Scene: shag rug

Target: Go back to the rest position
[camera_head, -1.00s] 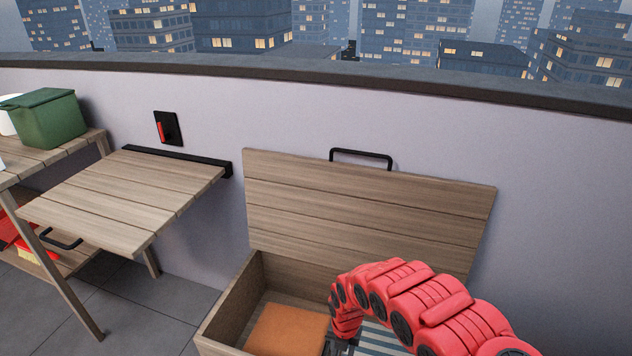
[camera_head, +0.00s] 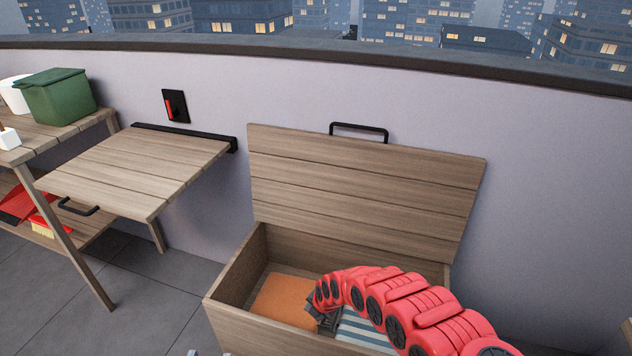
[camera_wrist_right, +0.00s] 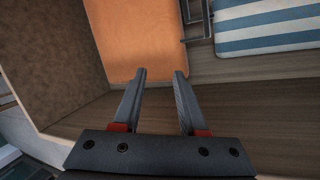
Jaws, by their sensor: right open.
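My right gripper (camera_wrist_right: 160,76) is open, with nothing between its fingers in the right wrist view. In the head view the right gripper (camera_head: 322,318) is over the open wooden storage box (camera_head: 232,284), at the end of my red arm. In the box lie an orange cushion (camera_head: 284,301) and a blue-and-white striped cushion (camera_head: 362,328). The wrist view shows the orange cushion (camera_wrist_right: 138,36) beyond the fingers and the striped one (camera_wrist_right: 268,28) at top right. Small grey tips at the bottom edge of the head view may be my left gripper; its jaws cannot be made out.
The box lid (camera_head: 365,185) stands raised near the wall, with a black handle (camera_head: 359,128). A fold-down wooden table (camera_head: 145,168) is at left. A shelf bench (camera_head: 62,142) holds a green bin (camera_head: 58,97). A red switch (camera_head: 173,106) is on the wall. Floor at lower left is clear.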

